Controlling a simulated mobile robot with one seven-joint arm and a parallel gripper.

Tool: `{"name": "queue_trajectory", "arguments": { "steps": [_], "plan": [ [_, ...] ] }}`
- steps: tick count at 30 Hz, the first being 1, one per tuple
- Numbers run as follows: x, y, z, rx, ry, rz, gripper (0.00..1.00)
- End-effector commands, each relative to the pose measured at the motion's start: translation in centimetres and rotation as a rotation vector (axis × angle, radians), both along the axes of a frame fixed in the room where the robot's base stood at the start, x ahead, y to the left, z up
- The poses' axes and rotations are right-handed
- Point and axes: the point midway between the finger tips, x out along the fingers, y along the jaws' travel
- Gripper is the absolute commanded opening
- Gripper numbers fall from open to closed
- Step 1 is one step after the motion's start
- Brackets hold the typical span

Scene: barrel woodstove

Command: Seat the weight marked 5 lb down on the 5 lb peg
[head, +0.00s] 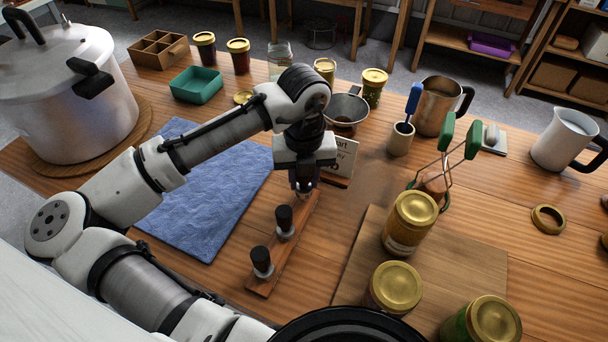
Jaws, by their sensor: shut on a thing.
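A narrow wooden peg strip (281,262) lies on the table, running from the front up to below my gripper. Two dark-topped weights with pale collars stand on it, one at the near end (262,261) and one in the middle (284,220). My gripper (304,188) points down over the far end of the strip and is shut on a weight, which the fingers mostly hide. No marking on any weight or peg is readable. I cannot tell whether the held weight touches the peg or the strip.
A card sign (340,156) stands just right of my gripper, with a strainer (346,110) behind it. A blue towel (205,190) lies left of the strip. A cutting board (355,275) with gold-lidded jars (410,222) is at right. A large pot (65,90) stands far left.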

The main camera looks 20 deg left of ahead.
Motion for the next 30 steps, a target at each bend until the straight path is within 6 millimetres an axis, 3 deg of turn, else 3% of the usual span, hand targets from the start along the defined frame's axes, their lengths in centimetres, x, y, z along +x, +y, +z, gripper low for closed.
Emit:
{"name": "queue_trajectory", "arguments": {
  "steps": [30],
  "plan": [
    [0.0,0.0,-1.1,0.0,-0.001,0.0,0.0]
  ]
}}
